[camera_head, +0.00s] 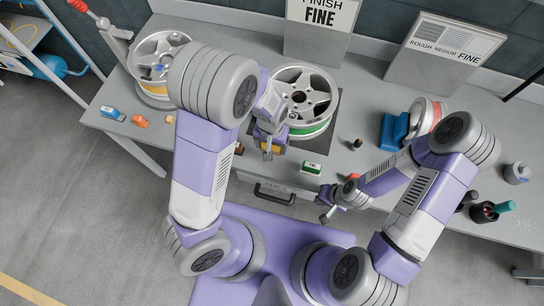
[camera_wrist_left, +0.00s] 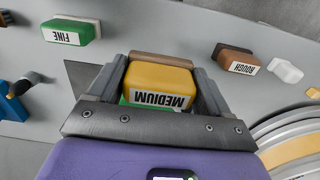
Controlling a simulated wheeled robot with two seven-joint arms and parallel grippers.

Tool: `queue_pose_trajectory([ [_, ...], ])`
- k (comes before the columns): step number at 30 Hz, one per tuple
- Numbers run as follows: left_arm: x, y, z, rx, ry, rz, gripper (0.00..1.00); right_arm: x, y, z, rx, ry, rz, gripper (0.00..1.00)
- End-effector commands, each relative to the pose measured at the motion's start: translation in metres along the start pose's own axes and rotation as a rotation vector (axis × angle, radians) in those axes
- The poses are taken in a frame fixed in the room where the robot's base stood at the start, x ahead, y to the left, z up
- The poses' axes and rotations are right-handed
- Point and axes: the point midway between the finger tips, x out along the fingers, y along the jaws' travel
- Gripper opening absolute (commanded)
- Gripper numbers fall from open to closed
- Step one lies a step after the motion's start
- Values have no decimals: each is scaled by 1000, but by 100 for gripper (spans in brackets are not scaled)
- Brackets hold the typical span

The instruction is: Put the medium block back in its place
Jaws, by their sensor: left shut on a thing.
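The medium block (camera_wrist_left: 160,80) is yellow with a white MEDIUM label. My left gripper (camera_wrist_left: 160,92) is shut on it, one finger at each side. In the head view the yellow block (camera_head: 271,148) shows between the fingers of my left gripper (camera_head: 268,142), at the front of the middle wheel. Green shows at the block's near edge in the wrist view; I cannot tell what it belongs to. The green FINE block (camera_head: 311,168) lies to the right, and the brown ROUGH block (camera_wrist_left: 236,57) to the other side. My right gripper (camera_head: 327,204) looks open and empty near the table's front edge.
The middle wheel (camera_head: 318,125) has a green band. A yellow-banded wheel (camera_head: 150,90) stands left, a red-banded one (camera_head: 431,106) right. A sign reading ROUGH MEDIUM FINE (camera_head: 440,52) stands at the back. Blue (camera_head: 112,113) and orange (camera_head: 140,121) items lie at the left front.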

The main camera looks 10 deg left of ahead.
Motion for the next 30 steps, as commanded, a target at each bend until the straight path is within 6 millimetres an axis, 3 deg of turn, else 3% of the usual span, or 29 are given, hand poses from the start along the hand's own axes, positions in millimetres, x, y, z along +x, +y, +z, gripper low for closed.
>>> queue_pose_trajectory([
  [21,93,-1,0,-1,-2,-1,55,16,6,-1,0,1,0,0],
  [30,96,0,0,0,1,1,55,16,6,-1,0,1,0,0],
])
